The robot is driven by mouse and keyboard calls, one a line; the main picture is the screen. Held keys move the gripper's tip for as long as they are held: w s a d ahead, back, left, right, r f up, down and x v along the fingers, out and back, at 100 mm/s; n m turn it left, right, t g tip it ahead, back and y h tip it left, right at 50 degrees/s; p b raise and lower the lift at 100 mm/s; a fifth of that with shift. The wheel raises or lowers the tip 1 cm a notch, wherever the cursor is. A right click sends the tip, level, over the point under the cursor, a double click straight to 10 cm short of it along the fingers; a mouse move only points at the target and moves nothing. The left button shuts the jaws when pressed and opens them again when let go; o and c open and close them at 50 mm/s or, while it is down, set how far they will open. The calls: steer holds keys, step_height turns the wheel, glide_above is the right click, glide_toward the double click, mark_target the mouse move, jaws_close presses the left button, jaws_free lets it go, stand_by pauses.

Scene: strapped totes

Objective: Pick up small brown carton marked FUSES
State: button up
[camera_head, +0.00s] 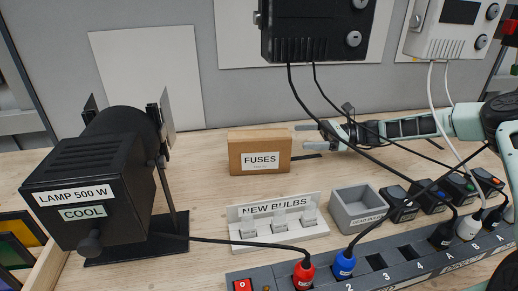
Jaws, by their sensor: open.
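The small brown carton (258,152) with a white FUSES label stands on the wooden bench near the back panel, left of centre. My gripper (305,140) comes in from the right, low over the bench. Its fingers point left toward the right side of the carton. The jaws are open, with the fingertips close to the carton's right end. Nothing shows between the fingers. Whether a fingertip touches the carton cannot be told from this view.
A black lamp (108,180) stands at left. In front are a white NEW BULBS rack (278,222), a grey DEAD BULBS bin (364,207) and a power strip (370,268) with plugs. Black cables hang from the black wall box (315,28), crossing in front of my arm.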

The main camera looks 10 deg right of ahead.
mark_target(273, 138)
steer(key=shift+w+a+p, duration=0.15)
steer(key=shift+a+p, duration=0.4)
steer(key=shift+a, duration=1.25)
steer(key=shift+w+a+p, duration=0.2)
steer(key=shift+a+p, duration=0.3)
steer(key=shift+a, duration=1.3)
steer(key=shift+w+a+p, duration=0.15)
steer(key=shift+a+p, duration=0.4)
steer(key=shift+a, duration=1.25)
steer(key=shift+f, duration=0.1)
steer(key=c, duration=1.3)
steer(key=shift+r, duration=0.2)
